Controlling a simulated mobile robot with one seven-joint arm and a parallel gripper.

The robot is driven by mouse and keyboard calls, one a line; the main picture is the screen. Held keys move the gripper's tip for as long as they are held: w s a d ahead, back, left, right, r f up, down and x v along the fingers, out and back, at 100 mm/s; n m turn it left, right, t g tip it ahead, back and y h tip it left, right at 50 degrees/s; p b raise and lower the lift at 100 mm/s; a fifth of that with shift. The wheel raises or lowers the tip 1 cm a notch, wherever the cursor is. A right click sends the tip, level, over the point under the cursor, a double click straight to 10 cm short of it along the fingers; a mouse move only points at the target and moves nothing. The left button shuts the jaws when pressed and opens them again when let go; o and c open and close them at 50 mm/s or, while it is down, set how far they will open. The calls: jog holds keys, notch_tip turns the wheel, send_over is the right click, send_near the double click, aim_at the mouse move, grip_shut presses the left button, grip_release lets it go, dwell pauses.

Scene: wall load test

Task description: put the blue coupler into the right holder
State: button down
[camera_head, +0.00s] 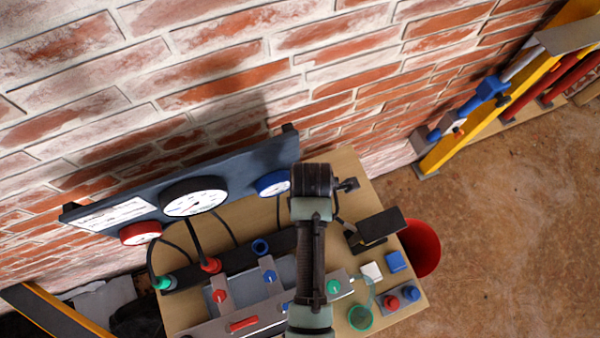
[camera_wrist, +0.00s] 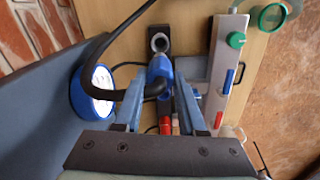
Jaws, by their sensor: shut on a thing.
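In the wrist view, my gripper (camera_wrist: 159,80) is shut on the blue coupler (camera_wrist: 160,67), which sits between the two fingers. The height gap is unclear. In the head view, my arm hides part of the black rail (camera_head: 238,250). A blue ring-shaped part (camera_head: 261,247) shows on it; I cannot tell its role.
Red (camera_head: 210,265) and green (camera_head: 163,283) couplers stand on the rail's left, cables attached. The gauge board (camera_head: 230,180) borders the back. A metal panel with knobs (camera_head: 240,323) lies in front. A red bucket (camera_head: 425,247) stands right of the table.

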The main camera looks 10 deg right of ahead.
jog(key=shift+f, duration=0.1)
dwell(0.3)
jog(key=shift+f+b, duration=1.95)
jog(key=shift+f, duration=1.2)
jog(key=shift+f, duration=0.2)
jog(key=shift+f+b, duration=0.55)
jog(key=shift+f, duration=0.1)
jog(key=shift+f, duration=0.25)
jog(key=shift+f, duration=0.35)
jog(key=shift+f, duration=0.25)
jog(key=shift+f+b, duration=0.45)
jog(key=shift+b, duration=0.05)
jog(key=shift+f, duration=0.25)
